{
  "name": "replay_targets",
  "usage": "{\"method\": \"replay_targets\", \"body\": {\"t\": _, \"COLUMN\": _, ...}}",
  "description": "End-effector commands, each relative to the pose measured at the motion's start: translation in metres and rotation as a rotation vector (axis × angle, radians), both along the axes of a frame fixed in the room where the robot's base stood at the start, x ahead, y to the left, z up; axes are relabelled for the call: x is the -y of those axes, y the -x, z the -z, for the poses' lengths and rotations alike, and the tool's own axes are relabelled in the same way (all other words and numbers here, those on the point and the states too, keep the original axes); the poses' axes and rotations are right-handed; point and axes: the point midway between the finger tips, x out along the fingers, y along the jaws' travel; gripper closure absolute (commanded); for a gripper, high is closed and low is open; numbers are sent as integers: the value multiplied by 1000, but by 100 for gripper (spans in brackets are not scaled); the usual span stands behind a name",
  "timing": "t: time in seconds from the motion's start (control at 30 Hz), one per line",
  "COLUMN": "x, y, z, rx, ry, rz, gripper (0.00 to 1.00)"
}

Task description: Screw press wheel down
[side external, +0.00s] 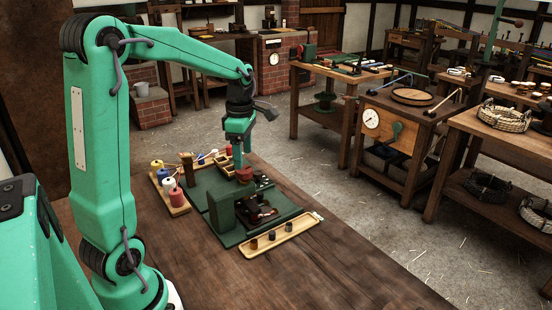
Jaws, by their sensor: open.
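My gripper (240,158) points down over the dark green bench fixture (222,207) on the wooden table. It is open. Just below its fingertips is a small red part (244,174), which looks like the press wheel. At this size I cannot tell whether the fingers touch it or stand around it. The lower part of the press is small and partly hidden behind the fixture's green block. Dark metal parts (262,210) sit in the fixture's front section.
A tray of thread spools (176,197) stands left of the fixture. A pale wooden tray (280,236) with several small dark pieces lies at its front. The tabletop (330,270) at the front right is bare. Other benches stand across the floor behind.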

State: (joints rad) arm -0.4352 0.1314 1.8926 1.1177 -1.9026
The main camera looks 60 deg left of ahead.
Motion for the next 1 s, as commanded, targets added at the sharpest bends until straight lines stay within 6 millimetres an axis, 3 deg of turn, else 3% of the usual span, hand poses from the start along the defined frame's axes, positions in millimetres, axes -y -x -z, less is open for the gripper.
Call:
{"method": "replay_targets", "body": {"t": 0.3, "x": 0, "y": 0, "z": 35, "rx": -2, "ry": 1, "rz": 1, "gripper": 34}}
{"method": "replay_targets", "body": {"t": 0.73, "x": 0, "y": 0, "z": 42, "rx": 0, "ry": 0, "rz": 1, "gripper": 34}}
{"method": "replay_targets", "body": {"t": 0.93, "x": 0, "y": 0, "z": 42, "rx": 0, "ry": 0, "rz": 1, "gripper": 73}}
{"method": "replay_targets", "body": {"t": 1.0, "x": 0, "y": 0, "z": 42, "rx": 0, "ry": 0, "rz": 1, "gripper": 78}}
